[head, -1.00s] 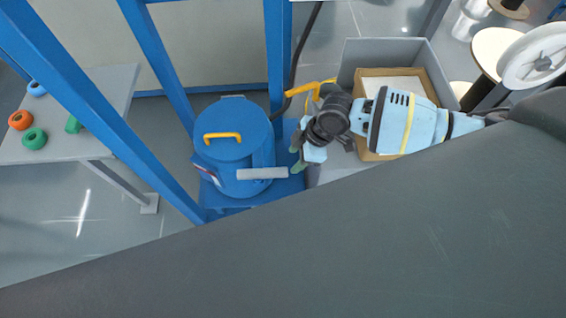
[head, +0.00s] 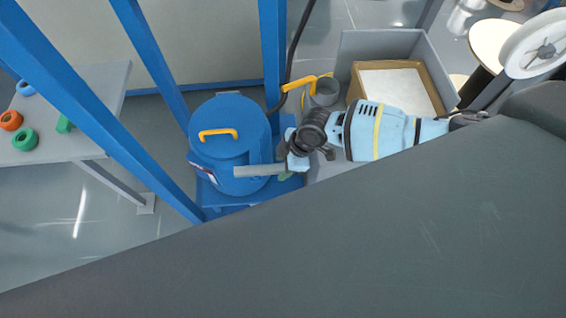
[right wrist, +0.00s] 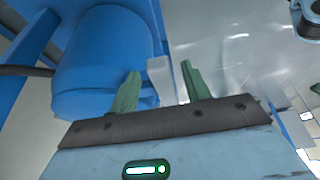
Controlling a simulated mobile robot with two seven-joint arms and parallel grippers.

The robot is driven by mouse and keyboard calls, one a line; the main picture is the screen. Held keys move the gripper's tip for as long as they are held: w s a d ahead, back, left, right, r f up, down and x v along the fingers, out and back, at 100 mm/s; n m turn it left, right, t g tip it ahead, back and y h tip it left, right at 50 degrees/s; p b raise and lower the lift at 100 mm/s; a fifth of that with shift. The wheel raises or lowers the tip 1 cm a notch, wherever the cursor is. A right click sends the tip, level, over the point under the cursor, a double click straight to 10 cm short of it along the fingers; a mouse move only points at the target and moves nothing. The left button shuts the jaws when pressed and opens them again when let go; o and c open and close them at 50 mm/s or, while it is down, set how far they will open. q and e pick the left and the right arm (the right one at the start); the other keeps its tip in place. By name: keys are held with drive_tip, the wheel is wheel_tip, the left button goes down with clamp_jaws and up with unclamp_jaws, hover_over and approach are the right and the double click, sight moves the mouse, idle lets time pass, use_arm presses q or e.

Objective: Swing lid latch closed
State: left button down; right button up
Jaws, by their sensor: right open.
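The blue drum (head: 222,156) stands upright with its lid (head: 232,118) on top and a yellow handle (head: 219,133) on the lid. The light grey latch bar (head: 256,171) lies across the drum's near right side, its right end at my right gripper (head: 290,164). In the right wrist view, the green fingers of my right gripper (right wrist: 159,72) are open, with the grey latch bar (right wrist: 160,80) between them, nearer the left finger. I cannot tell whether it touches. The drum (right wrist: 105,60) is behind the left finger. My left gripper is not in view.
Blue frame posts (head: 272,60) stand behind and left of the drum. A grey bin (head: 385,45) with a cardboard box is at the right, beside a grey cup (head: 322,92) with a yellow handle. A grey table (head: 90,110) with coloured rings is at the left.

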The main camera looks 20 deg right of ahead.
clamp_jaws()
idle(0.3)
drive_tip(key=shift+a, duration=0.1)
